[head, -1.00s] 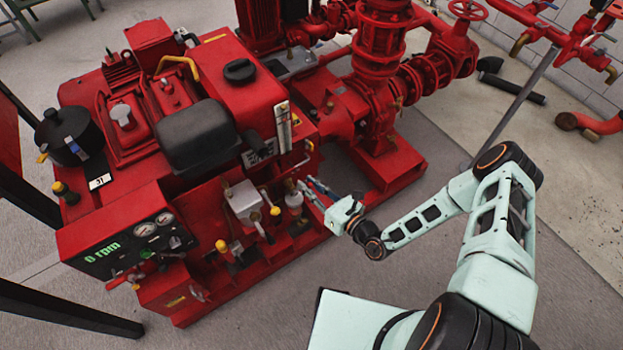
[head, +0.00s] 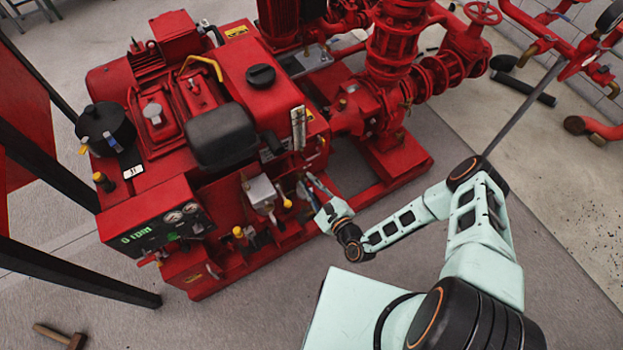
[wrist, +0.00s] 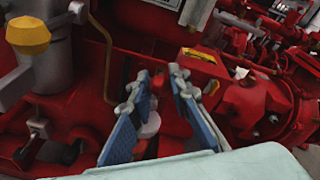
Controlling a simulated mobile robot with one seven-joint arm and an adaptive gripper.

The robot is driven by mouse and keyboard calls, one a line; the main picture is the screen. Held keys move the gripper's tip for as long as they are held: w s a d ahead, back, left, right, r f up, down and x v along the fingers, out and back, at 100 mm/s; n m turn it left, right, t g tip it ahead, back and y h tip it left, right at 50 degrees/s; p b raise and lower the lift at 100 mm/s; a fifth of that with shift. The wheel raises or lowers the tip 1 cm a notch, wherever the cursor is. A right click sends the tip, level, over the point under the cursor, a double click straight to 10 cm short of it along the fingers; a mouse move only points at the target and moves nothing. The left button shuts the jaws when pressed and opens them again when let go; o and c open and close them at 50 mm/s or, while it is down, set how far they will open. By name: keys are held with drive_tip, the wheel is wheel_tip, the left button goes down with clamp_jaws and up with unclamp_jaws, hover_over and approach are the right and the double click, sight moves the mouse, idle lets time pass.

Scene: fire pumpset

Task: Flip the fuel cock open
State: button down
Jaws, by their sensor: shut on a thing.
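The red engine-driven pumpset (head: 215,120) fills the middle of the head view. My gripper (head: 309,183) is at its near right side, low down, just right of a grey metal box (head: 262,192). In the wrist view, the two blue-padded fingers of my gripper (wrist: 159,80) stand a little apart. A small red part with a pale cup-like piece (wrist: 150,124) below it shows between them; I take this to be the fuel cock. My gripper is shut on it, but the fingers hide most of it and the contact points. The lever's angle cannot be read.
A grey cylinder with a yellow knob (wrist: 27,35) stands left of the fingers in the wrist view. Red pump piping (head: 390,70) is behind and right. A hammer (head: 62,336) lies on the floor. Open floor lies at the front right.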

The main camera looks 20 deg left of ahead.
drive_tip(key=shift+f, duration=0.15)
idle(0.3)
drive_tip(key=c, duration=1.8)
unclamp_jaws()
drive_tip(key=shift+s, duration=0.1)
drive_tip(key=v, duration=0.7)
drive_tip(key=shift+d, duration=0.15)
drive_tip(key=shift+s, duration=0.15)
